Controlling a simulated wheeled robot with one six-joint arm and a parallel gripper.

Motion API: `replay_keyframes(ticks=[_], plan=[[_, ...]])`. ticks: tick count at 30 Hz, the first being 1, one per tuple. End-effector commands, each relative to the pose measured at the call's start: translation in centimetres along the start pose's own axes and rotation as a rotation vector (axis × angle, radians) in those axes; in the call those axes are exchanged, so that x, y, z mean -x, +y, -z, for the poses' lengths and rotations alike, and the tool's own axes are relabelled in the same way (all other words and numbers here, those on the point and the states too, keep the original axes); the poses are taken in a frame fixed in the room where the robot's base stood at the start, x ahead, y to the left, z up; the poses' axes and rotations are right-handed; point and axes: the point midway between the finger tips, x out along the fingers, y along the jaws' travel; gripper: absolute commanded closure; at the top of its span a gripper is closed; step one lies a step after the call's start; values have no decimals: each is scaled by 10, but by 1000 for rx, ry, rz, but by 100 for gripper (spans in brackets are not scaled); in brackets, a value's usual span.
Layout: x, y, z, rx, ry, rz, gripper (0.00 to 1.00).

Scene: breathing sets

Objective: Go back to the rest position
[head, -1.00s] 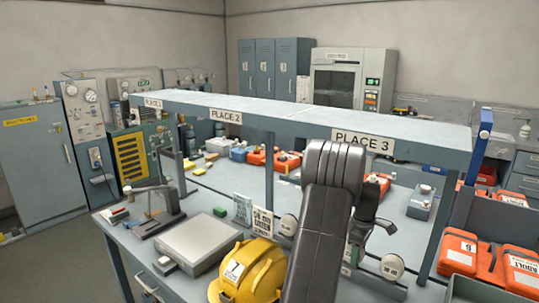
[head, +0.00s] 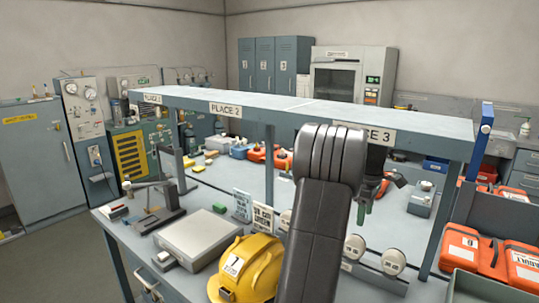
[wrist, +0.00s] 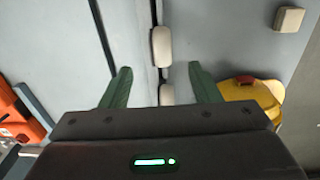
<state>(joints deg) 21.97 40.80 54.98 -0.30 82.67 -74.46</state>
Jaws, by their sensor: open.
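My gripper (wrist: 160,88) shows in the wrist view with its two green fingers spread apart and nothing between them. In the head view my gripper (head: 364,200) hangs in front of the shelf by the PLACE 3 label (head: 376,134), partly hidden behind my arm. Below it, round white discs (head: 355,246) sit along the bench's front. In the wrist view a white disc (wrist: 162,46) lies beyond the fingertips, apart from them.
A yellow helmet (head: 245,268) and a grey flat box (head: 192,240) stand on the bench at front left. Orange cases (head: 459,250) lie at the right. The shelf (head: 225,100) spans the bench, its top bare.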

Motion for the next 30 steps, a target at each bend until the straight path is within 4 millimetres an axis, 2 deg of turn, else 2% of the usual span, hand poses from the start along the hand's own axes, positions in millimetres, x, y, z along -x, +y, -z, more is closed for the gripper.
replay_keyframes(ticks=[1, 19, 21, 26, 27, 30], plan=[[-18, -2, 0, 0, -3, 17, 44], [-138, -4, -1, 0, -3, 14, 44], [-119, -2, 0, 0, -1, 6, 44], [-91, -1, 0, 0, -1, 8, 44], [-97, -1, 0, 0, -1, 7, 44], [-72, -1, 0, 0, -1, 8, 44]])
